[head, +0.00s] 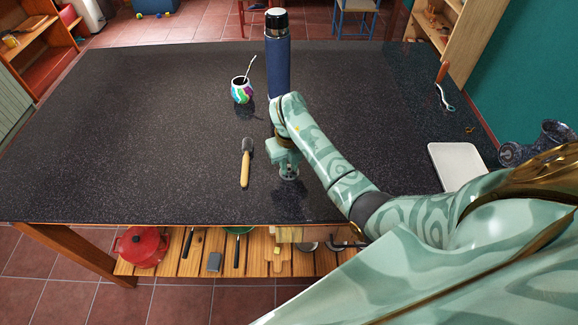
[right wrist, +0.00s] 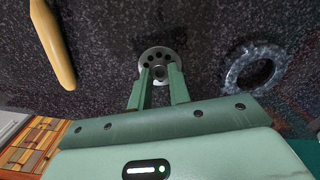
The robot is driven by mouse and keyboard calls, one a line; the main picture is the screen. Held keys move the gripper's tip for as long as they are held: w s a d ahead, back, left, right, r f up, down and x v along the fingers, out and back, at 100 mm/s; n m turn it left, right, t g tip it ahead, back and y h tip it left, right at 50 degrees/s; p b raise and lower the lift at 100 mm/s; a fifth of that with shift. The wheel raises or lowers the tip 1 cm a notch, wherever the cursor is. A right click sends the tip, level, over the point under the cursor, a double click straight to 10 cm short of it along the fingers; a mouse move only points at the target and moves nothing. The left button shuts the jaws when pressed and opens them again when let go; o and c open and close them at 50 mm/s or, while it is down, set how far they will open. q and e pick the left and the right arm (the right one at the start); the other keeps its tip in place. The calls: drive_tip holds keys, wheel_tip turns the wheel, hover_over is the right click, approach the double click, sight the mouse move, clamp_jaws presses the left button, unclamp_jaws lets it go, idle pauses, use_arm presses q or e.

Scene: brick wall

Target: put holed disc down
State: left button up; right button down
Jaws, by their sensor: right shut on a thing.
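My right gripper (head: 288,170) is low over the dark speckled table (head: 150,130), near its front edge. In the right wrist view, the gripper (right wrist: 159,80) is shut on the holed disc (right wrist: 157,55), a grey round piece with several small holes around a central hub. In the head view the disc (head: 289,177) shows only in part beneath the fingers. I cannot tell whether it touches the tabletop. My left gripper is not in view.
A wooden-handled brush (head: 245,168) lies just left of the gripper; its handle (right wrist: 52,42) shows in the wrist view. A dark speckled ring (right wrist: 229,79) lies to the right. A blue flask (head: 277,65) and a colourful cup (head: 241,91) stand behind. A white tray (head: 457,165) is right.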

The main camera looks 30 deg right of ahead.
drive_tip(key=c, duration=1.3)
unclamp_jaws()
wheel_tip(320, 180, up, 12)
drive_tip(key=p, duration=0.4)
